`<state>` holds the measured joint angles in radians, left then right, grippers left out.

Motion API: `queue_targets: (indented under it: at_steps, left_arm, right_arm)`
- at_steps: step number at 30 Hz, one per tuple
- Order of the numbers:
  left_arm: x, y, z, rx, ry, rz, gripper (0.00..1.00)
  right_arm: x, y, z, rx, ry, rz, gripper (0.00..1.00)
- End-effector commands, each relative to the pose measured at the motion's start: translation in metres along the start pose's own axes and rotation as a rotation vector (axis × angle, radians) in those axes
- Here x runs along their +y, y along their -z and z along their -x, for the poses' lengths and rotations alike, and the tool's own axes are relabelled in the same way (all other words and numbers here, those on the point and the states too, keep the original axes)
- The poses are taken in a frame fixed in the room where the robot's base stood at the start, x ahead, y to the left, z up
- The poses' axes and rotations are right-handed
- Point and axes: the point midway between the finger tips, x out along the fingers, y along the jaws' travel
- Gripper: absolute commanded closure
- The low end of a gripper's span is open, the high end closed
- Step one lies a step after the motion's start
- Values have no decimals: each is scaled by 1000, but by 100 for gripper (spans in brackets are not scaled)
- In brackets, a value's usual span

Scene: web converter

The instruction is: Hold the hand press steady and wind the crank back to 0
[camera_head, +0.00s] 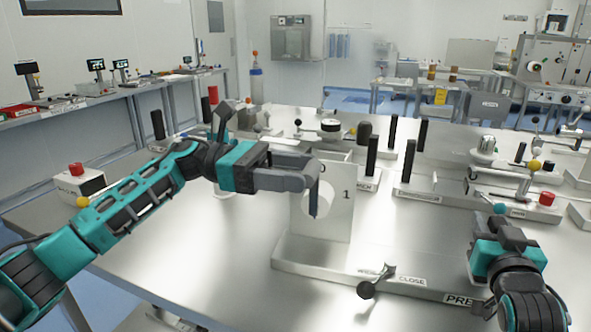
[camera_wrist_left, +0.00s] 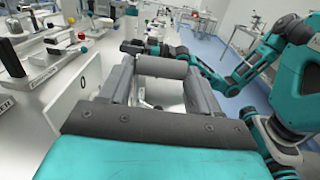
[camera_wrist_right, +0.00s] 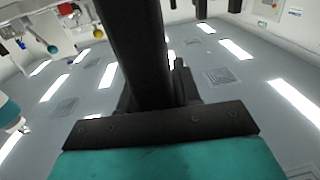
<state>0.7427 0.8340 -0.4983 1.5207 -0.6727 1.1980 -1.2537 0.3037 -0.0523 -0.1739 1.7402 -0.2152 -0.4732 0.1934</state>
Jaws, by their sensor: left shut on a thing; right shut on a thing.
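The hand press has a white upright plate (camera_head: 339,205) marked 0 and 1, on a pale base (camera_head: 330,262) in the middle of the table. My left gripper (camera_head: 308,178) is in front of the plate's upper left part and partly hides it. How the crank joins the press is mostly hidden. My right gripper (camera_head: 497,220) is at the base's right end. In the right wrist view it is shut on a black upright post (camera_wrist_right: 138,50).
A small lever with a black knob (camera_head: 366,289) stands by the CLOSE label on the base. Other fixtures with black posts (camera_head: 408,160) fill the back of the table. A red-button box (camera_head: 77,185) is at the left. The front left tabletop is clear.

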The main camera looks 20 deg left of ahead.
Motion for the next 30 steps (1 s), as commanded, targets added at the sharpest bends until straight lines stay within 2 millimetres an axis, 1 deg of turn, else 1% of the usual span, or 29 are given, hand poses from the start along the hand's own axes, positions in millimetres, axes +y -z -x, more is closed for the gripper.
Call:
queue_targets:
  at_steps: [1,9,10,16,17,25,28,30]
  left_arm:
    - [-2,-3,-1,-9,10,-5,92]
    - [-2,-4,0,-9,10,-6,92]
    - [-2,-4,0,-9,10,-6,36]
    - [-1,-3,0,-6,6,-4,17]
    - [-1,-2,0,-6,5,-3,15]
    - [0,-1,3,-3,1,0,15]
    - [0,0,12,-2,-2,-1,15]
    - [0,-1,24,-2,-2,-1,15]
  right_arm:
    - [2,-14,0,-33,-5,2,100]
    - [2,-14,0,-33,-6,2,100]
    - [2,-14,0,-33,-6,2,100]
    - [2,-14,0,-33,-6,2,100]
    - [2,-14,0,-33,-6,2,100]
    - [2,-14,0,-33,-5,2,100]
    - [2,-14,0,-33,-5,2,100]
    - [2,-14,0,-33,-5,2,100]
